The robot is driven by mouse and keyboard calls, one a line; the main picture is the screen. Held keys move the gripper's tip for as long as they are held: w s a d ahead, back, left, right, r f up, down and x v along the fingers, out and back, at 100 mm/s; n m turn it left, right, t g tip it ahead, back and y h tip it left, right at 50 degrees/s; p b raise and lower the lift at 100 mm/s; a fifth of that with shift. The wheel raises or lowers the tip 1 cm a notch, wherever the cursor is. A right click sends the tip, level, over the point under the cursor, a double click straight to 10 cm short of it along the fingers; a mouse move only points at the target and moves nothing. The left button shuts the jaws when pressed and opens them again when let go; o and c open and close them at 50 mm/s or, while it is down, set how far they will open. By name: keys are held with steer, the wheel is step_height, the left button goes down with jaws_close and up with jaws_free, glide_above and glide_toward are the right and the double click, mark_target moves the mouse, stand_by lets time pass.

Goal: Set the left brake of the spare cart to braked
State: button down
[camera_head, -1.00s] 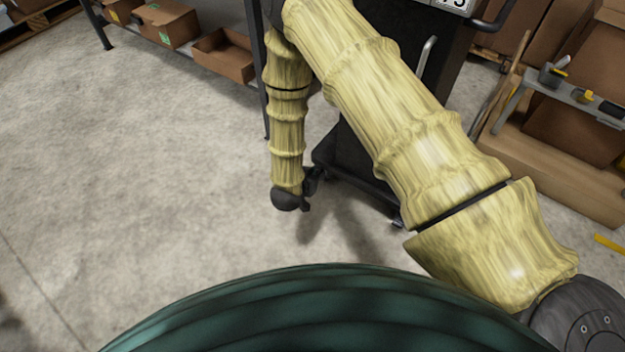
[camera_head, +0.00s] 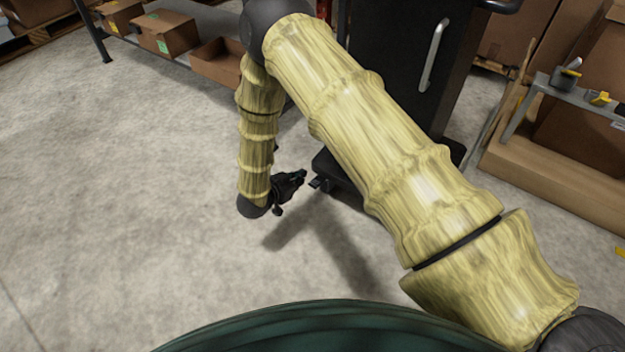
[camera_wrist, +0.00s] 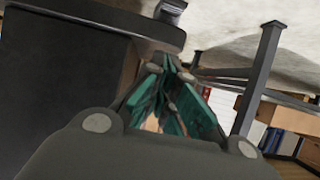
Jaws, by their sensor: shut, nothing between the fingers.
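A dark cart (camera_head: 392,65) with a light upright handle stands behind my arm in the head view. Its base corner (camera_head: 335,170) is low at the left, with a small dark part (camera_head: 318,184) jutting out that may be the brake pedal. My gripper (camera_head: 303,176) is shut and empty, pointing right at that part with a small gap. In the wrist view my gripper (camera_wrist: 172,66) has its green-padded fingers together, below the cart's dark base edge (camera_wrist: 120,17). A grey part (camera_wrist: 170,9) under that edge may be a caster. The brake's setting cannot be told.
A shelf with cardboard boxes (camera_head: 165,33) stands at the back left. A grey ledge with small yellow-and-dark items (camera_head: 600,98) and a wooden base are at the right. The concrete floor (camera_head: 120,200) left of the cart is clear.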

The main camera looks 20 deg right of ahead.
steer(key=shift+d, duration=0.1)
steer(key=b, duration=0.5)
glide_above(313, 185)
steer(key=f, duration=0.4)
steer(key=shift+w+d+f, duration=0.25)
steer(key=shift+d+f, duration=0.05)
steer(key=shift+f, duration=0.05)
step_height(313, 185, down, 2)
steer(key=shift+f+b, duration=0.1)
steer(key=shift+b, duration=0.4)
steer(key=shift+s+a+f+b, duration=0.1)
steer(key=shift+a+f+b, duration=0.1)
steer(key=shift+f+b, duration=0.4)
steer(key=shift+f, duration=0.15)
